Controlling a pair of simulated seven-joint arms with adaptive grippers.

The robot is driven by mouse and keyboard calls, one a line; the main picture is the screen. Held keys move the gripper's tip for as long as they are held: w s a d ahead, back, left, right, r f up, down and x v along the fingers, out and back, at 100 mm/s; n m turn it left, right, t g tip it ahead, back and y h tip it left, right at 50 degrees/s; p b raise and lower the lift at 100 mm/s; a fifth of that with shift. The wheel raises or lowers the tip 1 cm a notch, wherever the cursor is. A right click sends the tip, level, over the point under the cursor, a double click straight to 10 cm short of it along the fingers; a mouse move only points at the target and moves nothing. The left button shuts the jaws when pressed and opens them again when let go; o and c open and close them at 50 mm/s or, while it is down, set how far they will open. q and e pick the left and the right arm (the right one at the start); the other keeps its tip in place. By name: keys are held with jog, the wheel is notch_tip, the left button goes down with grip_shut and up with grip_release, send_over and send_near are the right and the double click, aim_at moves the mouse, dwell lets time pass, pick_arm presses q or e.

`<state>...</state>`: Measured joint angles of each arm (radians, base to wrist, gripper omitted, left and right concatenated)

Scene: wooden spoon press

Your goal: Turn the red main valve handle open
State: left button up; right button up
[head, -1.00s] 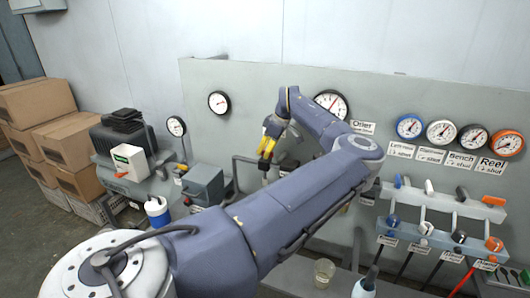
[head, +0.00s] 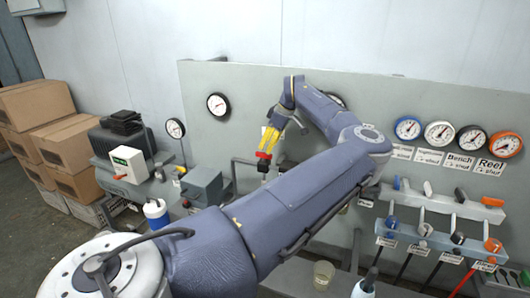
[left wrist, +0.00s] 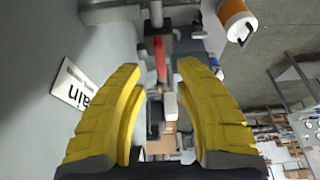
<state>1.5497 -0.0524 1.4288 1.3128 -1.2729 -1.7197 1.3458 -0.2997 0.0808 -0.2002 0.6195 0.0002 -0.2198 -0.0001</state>
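The red valve handle (head: 263,155) shows as a small red piece in front of the grey panel, right at the yellow fingertips of my left gripper (head: 267,146). In the left wrist view the red handle (left wrist: 160,58) is a narrow red bar on grey pipework, lying in the gap between the fingertips (left wrist: 160,72). The left gripper is open, with a clear gap between its yellow fingers; I cannot tell whether either finger touches the handle. A white label ending in "ain" (left wrist: 75,85) is beside it. My right gripper is not in view.
Several gauges (head: 441,133) line the panel at right, above a row of small levers (head: 458,240). A grey box (head: 203,185) and a white box (head: 132,163) stand left of the gripper. A glass (head: 323,274) stands at the front. Cardboard boxes (head: 38,105) are stacked far left.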

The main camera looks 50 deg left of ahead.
pick_arm(q)
jog(key=v, duration=0.7)
jog(key=shift+r, duration=0.15)
